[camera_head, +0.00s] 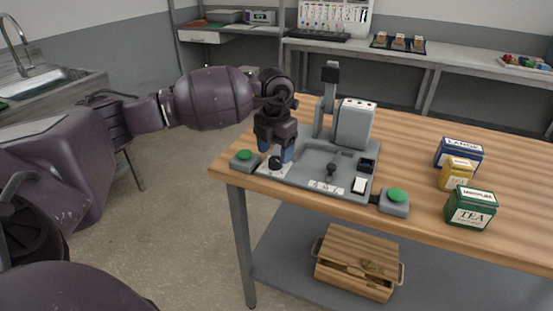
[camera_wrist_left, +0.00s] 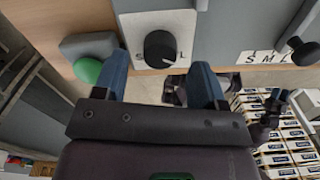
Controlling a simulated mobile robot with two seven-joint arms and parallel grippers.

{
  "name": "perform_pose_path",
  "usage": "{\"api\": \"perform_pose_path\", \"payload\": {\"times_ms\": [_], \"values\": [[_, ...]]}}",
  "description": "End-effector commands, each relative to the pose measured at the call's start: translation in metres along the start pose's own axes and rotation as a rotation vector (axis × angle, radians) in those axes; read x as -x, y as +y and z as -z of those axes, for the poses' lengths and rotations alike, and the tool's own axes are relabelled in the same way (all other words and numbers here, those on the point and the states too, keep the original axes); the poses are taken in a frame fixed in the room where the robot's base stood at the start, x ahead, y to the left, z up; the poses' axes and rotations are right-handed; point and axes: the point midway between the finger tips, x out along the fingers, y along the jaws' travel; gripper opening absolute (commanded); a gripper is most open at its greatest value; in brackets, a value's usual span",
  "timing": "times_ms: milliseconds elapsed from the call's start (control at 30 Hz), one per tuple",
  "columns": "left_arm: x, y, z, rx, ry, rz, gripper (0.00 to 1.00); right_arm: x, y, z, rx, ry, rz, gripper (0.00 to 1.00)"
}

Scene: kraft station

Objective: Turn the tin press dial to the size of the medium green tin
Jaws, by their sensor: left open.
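The tin press (camera_head: 318,160) is a grey machine on the wooden table. Its dial (camera_head: 275,163) is a black knob on a white plate at the front left. In the left wrist view the dial (camera_wrist_left: 160,48) shows letters S and L beside it; its pointer direction is not clear. My left gripper (camera_head: 276,150) is over the dial, pointing down. Its open blue fingers (camera_wrist_left: 160,66) are on either side of the knob, with no clear contact. The green tea tin (camera_head: 470,212) stands at the table's front right, its size word too small to read surely. My right gripper is out of view.
A yellow tin (camera_head: 457,174) and a blue tin (camera_head: 460,152) stand behind the green one. Green buttons (camera_head: 245,157) (camera_head: 396,197) flank the press. A second S M L label (camera_wrist_left: 265,57) is beside a black knob (camera_wrist_left: 303,52). A wooden crate (camera_head: 358,260) sits below.

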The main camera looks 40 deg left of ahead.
Motion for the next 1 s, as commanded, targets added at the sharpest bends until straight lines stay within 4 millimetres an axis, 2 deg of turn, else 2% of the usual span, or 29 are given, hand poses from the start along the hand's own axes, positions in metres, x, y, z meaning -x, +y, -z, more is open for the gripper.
{"api": "perform_pose_path", "payload": {"times_ms": [33,200,600,900,933,1000], "values": [[-0.009,0.000,0.000,0.000,0.003,0.001,0.65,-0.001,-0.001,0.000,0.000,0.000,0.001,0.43],[-0.023,0.000,0.000,-0.001,0.001,0.001,0.65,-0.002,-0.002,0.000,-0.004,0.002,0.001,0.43],[-0.028,0.000,0.000,-0.001,-0.001,0.001,0.65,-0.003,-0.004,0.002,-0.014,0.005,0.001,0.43],[-0.027,0.000,0.000,-0.001,-0.001,0.001,0.19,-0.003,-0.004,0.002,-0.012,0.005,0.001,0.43],[-0.027,0.000,0.000,-0.001,-0.001,0.001,0.16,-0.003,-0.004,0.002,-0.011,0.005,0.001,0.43],[-0.027,0.000,0.000,-0.002,-0.001,0.001,0.16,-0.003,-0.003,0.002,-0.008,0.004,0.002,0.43]]}}
